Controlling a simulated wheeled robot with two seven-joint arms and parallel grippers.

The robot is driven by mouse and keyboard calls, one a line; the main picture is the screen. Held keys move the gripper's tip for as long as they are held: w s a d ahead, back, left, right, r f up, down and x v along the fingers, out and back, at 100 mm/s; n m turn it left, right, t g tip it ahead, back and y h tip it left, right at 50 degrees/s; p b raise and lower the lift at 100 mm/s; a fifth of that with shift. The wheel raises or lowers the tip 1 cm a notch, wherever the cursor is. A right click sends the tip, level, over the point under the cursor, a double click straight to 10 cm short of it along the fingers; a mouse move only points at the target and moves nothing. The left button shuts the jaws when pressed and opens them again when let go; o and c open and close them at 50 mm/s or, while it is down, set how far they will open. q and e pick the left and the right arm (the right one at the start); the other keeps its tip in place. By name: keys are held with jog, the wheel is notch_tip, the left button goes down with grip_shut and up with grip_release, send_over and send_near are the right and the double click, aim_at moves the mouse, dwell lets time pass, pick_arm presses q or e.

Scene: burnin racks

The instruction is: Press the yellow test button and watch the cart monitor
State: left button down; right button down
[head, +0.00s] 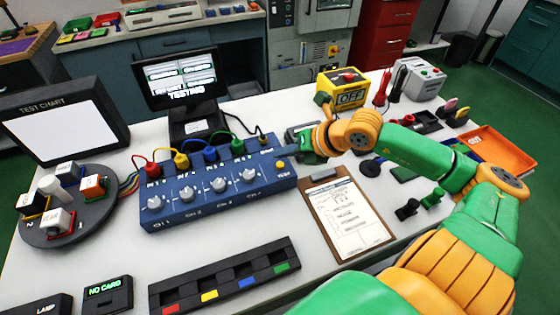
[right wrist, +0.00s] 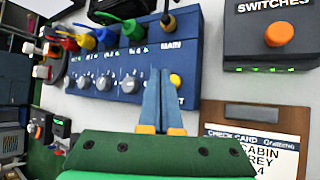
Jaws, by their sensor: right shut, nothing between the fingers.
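The blue test box (head: 217,187) stands mid-table with several knobs and red, yellow, blue and green plugs along its back. Its yellow test button (head: 280,164) is at the right end of the front, above a small label. The cart monitor (head: 180,78) behind the box is lit, with white panels and the word TESTING. My left gripper is out of view.
A clipboard (head: 347,215) lies right of the box. A yellow box reading OFF (head: 342,92) stands behind my right arm. A round turntable (head: 64,235) and a test chart (head: 62,125) are at left. A strip with coloured tabs (head: 225,277) lies in front.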

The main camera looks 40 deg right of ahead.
notch_tip(320, 180, up, 4)
jog(key=p, duration=0.2)
jog(key=shift+r+p, duration=0.2)
jog(key=shift+p, duration=0.1)
dwell(0.4)
